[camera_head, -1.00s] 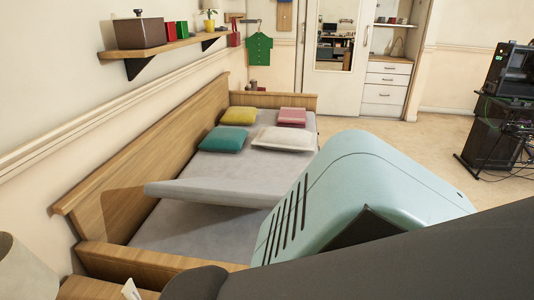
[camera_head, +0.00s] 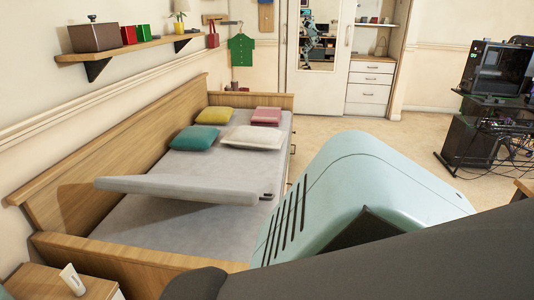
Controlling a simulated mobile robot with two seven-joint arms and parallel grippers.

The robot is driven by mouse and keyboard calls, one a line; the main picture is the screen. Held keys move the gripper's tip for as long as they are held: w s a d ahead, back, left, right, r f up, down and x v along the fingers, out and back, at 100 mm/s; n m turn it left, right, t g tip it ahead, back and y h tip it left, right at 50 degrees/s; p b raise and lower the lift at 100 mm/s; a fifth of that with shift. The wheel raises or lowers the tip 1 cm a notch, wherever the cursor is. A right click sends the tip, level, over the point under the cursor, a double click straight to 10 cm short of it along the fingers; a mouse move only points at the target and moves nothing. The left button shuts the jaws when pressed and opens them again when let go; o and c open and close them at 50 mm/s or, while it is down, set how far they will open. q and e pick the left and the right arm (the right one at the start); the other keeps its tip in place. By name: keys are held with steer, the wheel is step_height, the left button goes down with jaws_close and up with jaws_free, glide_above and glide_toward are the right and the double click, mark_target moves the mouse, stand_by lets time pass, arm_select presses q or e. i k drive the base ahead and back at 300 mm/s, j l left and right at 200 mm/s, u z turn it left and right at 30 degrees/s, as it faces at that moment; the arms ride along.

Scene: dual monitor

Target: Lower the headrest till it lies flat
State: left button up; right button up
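The headrest is a grey padded panel (camera_head: 180,188) at the near end of the wooden bed. It is raised at a tilt, with its near edge standing clear above the grey surface (camera_head: 165,223) below it. Nothing is touching its visible parts. Neither of my grippers is in view. Pale blue and dark parts of my own body fill the lower right and hide part of the bed's near right side.
Pillows, including a yellow one (camera_head: 214,116), lie at the bed's far end. A bedside table (camera_head: 98,289) with a white tube (camera_head: 73,279) stands at the near left. A wall shelf (camera_head: 130,49) hangs above. A monitor rack (camera_head: 452,165) stands right; the floor (camera_head: 425,140) between is open.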

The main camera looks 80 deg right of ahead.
mark_target(225, 191)
steer(key=z, duration=2.45)
